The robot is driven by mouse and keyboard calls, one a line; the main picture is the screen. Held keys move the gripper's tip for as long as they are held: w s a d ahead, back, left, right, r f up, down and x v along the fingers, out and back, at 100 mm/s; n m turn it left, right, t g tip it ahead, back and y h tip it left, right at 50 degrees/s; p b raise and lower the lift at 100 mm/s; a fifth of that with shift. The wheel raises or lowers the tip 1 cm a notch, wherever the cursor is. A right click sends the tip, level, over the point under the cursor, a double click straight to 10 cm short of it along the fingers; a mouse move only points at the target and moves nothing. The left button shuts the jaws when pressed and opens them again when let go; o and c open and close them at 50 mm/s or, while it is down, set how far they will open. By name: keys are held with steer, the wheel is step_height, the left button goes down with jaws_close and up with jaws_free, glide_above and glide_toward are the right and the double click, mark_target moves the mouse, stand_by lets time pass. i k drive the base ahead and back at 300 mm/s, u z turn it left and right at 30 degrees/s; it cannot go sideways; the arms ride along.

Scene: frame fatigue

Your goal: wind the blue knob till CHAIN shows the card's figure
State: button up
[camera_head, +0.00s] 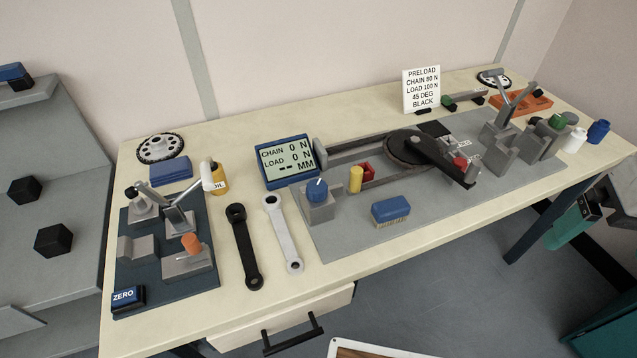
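The blue knob (316,188) sits on top of a grey block (320,211) at the left front of the grey mat, just right of and below the display. The display (287,161) has a blue frame and reads CHAIN 0 N, LOAD 0 N and dashes before MM. The white card (422,90) stands at the back of the table and reads PRELOAD, CHAIN 80 N, LOAD 100 N, 45 DEG, BLACK. Nothing touches the knob. I cannot make out my gripper in this view.
A blue brush (390,210) and yellow cylinder (356,179) are right of the knob; grey (283,235) and black (243,245) crank arms lie left. A blue ZERO button (126,297) is front left.

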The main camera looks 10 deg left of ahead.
mark_target(317, 190)
steer(key=z, duration=0.05)
steer(key=k, duration=1.2)
steer(key=u, duration=0.9)
steer(key=i, duration=1)
steer(key=z, duration=0.3)
